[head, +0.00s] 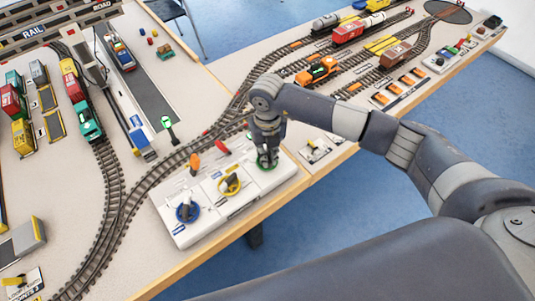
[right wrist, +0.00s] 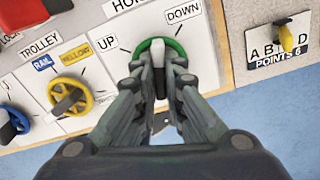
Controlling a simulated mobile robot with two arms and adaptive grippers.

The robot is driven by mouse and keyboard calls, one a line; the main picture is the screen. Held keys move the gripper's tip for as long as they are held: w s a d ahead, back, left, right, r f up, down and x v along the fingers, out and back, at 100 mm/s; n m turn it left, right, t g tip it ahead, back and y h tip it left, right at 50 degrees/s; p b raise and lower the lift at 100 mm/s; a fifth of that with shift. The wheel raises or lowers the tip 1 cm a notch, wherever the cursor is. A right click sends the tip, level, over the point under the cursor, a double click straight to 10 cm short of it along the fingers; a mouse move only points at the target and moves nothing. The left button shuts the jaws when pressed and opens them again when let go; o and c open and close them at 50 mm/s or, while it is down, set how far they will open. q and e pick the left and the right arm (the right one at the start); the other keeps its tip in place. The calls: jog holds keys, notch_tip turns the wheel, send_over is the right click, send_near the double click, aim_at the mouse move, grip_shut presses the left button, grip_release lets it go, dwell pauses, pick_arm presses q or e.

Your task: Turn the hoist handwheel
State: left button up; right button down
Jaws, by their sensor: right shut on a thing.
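The hoist handwheel is a green ring (right wrist: 172,44) with a white and dark bar across it, between the UP and DOWN labels in the right wrist view. In the head view the handwheel (head: 267,162) sits at the right end of the white control panel (head: 218,208). My right gripper (head: 266,147) comes down on it from above. In the right wrist view the gripper's fingers (right wrist: 158,70) stand on either side of the bar and are shut on it, hiding the lower ring. My left gripper is in neither view.
A yellow trolley wheel (head: 229,184) and a blue wheel (head: 187,211) stand left of the handwheel. Train tracks curve behind the panel. The table's wooden edge runs along its front.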

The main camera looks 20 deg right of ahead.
jog(key=shift+r, duration=0.1)
dwell(0.4)
jog(key=c, duration=1.7)
grip_release()
notch_tip(320, 180, up, 12)
